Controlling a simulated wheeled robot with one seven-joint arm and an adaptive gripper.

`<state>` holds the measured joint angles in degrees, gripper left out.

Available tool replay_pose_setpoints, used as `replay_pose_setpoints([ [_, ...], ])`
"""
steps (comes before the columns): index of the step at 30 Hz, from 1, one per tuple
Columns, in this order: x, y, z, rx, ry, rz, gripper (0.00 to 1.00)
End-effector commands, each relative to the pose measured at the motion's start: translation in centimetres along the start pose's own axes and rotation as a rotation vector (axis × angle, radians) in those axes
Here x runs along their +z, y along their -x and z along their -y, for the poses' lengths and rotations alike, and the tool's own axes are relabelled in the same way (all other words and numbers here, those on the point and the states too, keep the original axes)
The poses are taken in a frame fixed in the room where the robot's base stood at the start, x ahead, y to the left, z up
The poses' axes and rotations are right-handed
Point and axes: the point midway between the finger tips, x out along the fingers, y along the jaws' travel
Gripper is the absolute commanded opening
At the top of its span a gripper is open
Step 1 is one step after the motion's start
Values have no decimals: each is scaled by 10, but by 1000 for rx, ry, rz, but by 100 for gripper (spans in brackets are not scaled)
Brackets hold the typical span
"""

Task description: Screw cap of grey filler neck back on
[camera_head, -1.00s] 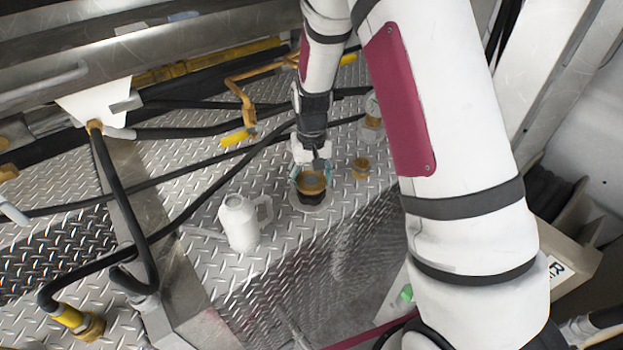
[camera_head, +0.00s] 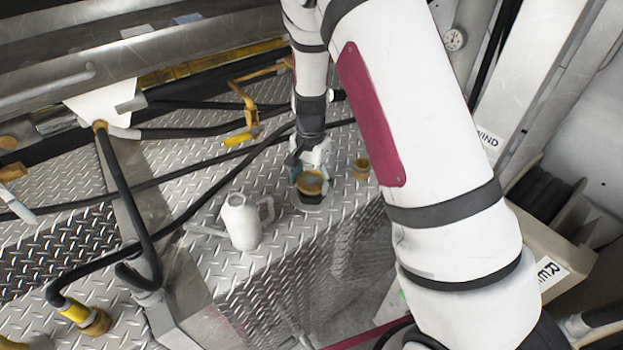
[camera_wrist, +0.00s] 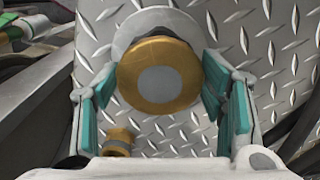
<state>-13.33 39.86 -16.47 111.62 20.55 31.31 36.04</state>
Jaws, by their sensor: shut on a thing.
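The brass-coloured cap (camera_head: 313,183) with a grey centre sits at the filler neck (camera_head: 311,202), which has a dark body and a grey round flange on the tread-plate deck. My gripper (camera_head: 310,177) points down at it with its fingers around the cap. In the wrist view the cap (camera_wrist: 160,76) lies between the teal finger pads, and the grey flange (camera_wrist: 150,22) shows behind it. The cap looks lined up over the neck. The contact between cap and neck is hidden, so I cannot tell how far it is seated.
A small brass fitting (camera_head: 361,168) stands just right of the neck. A white jug (camera_head: 241,222) with a spout and handle stands to the left. Black hoses (camera_head: 180,212) cross the deck, and a yellow-handled valve (camera_head: 241,138) is behind.

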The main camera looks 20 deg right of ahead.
Motion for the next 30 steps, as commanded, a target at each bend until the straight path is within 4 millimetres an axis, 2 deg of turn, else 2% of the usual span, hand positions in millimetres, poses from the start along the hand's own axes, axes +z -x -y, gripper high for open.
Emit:
replay_pose_setpoints([
  [3, 1, 0, 1, 0, -95, 0, 34],
  [13, 1, 0, 1, 0, -124, 1, 34],
  [23, 1, 0, 1, 1, -316, 0, 34],
  [28, 1, -1, 1, 1, -326, 1, 34],
  [29, 1, -1, 1, 1, -326, 1, 71],
  [30, 1, -1, 1, 1, -326, 1, 80],
])
